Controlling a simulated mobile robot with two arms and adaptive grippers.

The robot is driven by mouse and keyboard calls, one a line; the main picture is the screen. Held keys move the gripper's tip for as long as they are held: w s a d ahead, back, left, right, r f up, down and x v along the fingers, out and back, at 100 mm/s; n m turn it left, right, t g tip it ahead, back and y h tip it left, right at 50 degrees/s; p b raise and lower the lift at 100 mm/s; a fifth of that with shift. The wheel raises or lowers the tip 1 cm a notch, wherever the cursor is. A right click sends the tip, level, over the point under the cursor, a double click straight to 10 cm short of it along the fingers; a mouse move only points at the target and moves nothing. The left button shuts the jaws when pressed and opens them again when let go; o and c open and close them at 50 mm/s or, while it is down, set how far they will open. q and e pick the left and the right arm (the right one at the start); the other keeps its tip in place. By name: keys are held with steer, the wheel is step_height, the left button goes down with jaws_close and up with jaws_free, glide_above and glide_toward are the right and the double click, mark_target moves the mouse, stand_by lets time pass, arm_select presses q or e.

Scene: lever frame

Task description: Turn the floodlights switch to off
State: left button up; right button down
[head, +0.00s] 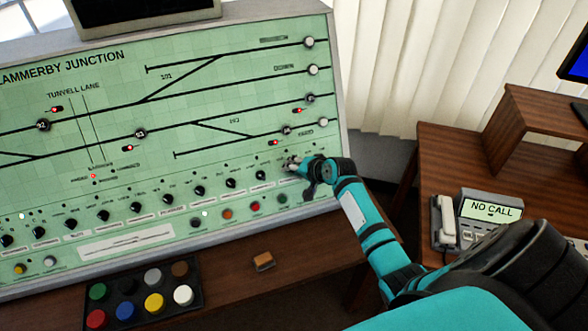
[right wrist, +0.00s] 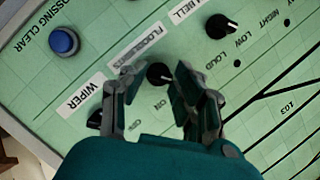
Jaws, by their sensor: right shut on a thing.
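The floodlights switch (right wrist: 159,73) is a small black rotary knob on the green panel, in the right wrist view. Its label (right wrist: 137,45) is partly covered by a finger; ON and OFF marks show beside the knob. My right gripper (right wrist: 156,76) has a finger on each side of the knob and is shut on it. In the head view my right gripper (head: 293,164) is at the right end of the knob row and hides the switch. I cannot tell which mark the knob points at. My left gripper is not in view.
The bell knob (right wrist: 221,25) and the wiper knob (right wrist: 95,119) sit close on either side. A blue button (right wrist: 64,41) is farther off. More knobs and coloured buttons line the panel (head: 230,120). A phone (head: 445,222) stands on the desk at right.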

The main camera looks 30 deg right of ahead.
steer(key=shift+s+f, duration=0.1)
steer(key=shift+f, duration=0.05)
steer(key=c, duration=1)
jaws_free()
steer(key=v, duration=1.2)
